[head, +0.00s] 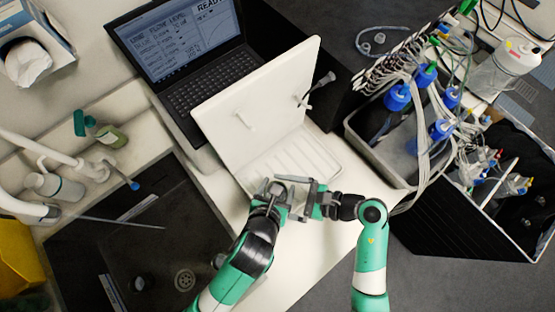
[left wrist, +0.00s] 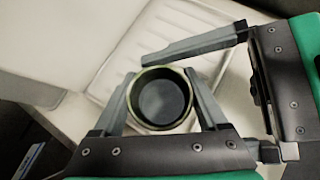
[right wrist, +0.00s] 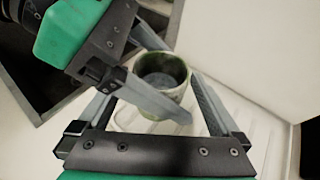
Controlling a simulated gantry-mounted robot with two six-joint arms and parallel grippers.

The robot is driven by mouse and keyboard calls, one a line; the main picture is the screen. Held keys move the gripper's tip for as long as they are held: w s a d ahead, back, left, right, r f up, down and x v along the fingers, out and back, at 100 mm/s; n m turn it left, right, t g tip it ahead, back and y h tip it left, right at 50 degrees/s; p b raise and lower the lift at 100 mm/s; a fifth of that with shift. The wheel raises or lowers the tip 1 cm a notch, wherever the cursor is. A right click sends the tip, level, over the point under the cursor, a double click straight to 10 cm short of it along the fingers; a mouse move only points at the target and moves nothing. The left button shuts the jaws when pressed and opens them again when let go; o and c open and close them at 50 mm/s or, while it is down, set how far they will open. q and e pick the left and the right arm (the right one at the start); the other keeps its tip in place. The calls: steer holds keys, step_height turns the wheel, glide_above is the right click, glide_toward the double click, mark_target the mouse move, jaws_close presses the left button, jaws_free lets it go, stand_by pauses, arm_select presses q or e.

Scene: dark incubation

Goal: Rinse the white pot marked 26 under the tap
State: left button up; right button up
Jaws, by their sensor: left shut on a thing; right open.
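A round pot with dark inside and a greenish rim (left wrist: 160,97) sits between the fingers of my left gripper (left wrist: 160,78), which is shut on it. In the right wrist view the pot (right wrist: 162,82) shows a pale outer wall; no number is readable. In the head view the grippers largely hide it. My left gripper (head: 290,188) is over the front of the white ribbed tray (head: 318,158). My right gripper (head: 312,196) is open close beside it, its fingers (right wrist: 192,98) near the pot. The white tap (head: 70,160) with a blue tip stands at the left over the dark sink (head: 120,240).
A white upright panel (head: 258,95) stands behind the tray, with a laptop (head: 190,70) behind it. A green bottle (head: 110,136) and a white bottle (head: 55,187) stand near the tap. Crates with blue-capped bottles (head: 398,97) and tubing are at right.

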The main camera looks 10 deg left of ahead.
steer(key=shift+a+f, duration=0.1)
steer(key=shift+a, duration=0.2)
steer(key=shift+w, duration=0.1)
steer(key=shift+c, duration=0.2)
steer(key=c, duration=1.4)
arm_select(q)
steer(key=o, duration=1.5)
steer(key=shift+c, duration=0.2)
steer(key=shift+s+r, duration=0.1)
